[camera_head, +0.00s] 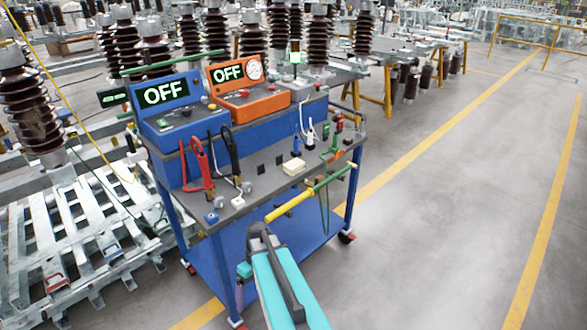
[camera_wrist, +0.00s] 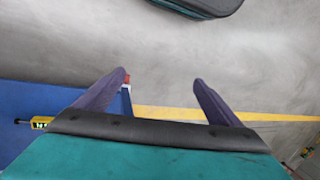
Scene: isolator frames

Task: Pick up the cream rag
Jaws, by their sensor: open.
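The cream rag (camera_head: 294,166) is a small pale folded block. It lies on the dark grey top of the blue cart (camera_head: 262,190), right of its middle, in the head view. My gripper (camera_wrist: 160,80) shows in the wrist view with its two dark fingers spread apart and nothing between them. It hangs over bare floor beside the cart, and the rag is not in the wrist view. In the head view my teal arm is in front of the cart, low in the picture, apart from the rag; the fingers cannot be made out there.
A yellow and green rod (camera_head: 295,204) sticks out along the cart's near edge. Red clamps (camera_head: 201,160) and black clamps (camera_head: 232,155) stand left of the rag, small tools right of it. Blue (camera_head: 175,115) and orange (camera_head: 250,95) boxes stand behind. Open floor lies right.

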